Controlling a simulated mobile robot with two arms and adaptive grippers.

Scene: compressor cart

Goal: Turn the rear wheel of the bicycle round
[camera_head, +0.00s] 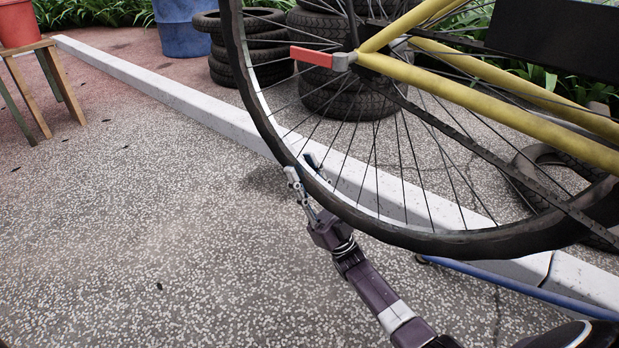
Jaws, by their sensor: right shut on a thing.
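The bicycle's rear wheel (288,160) fills the upper right, with a black tyre, thin spokes and a hub near the top. The yellow frame (470,92) runs from the hub to the right edge. A lever with a red end (311,56) sticks out left from the hub. My right gripper (301,165) reaches up from the lower right. Its fingers straddle the tyre at the wheel's lower left, one on each side, and are shut on it. My left gripper does not show.
Stacked tyres (246,50) stand behind the wheel, beside a blue barrel (182,30). A white kerb (160,92) crosses diagonally behind the wheel. A wooden stool (52,85) with a red bucket (17,22) is at upper left. The speckled floor at left is clear.

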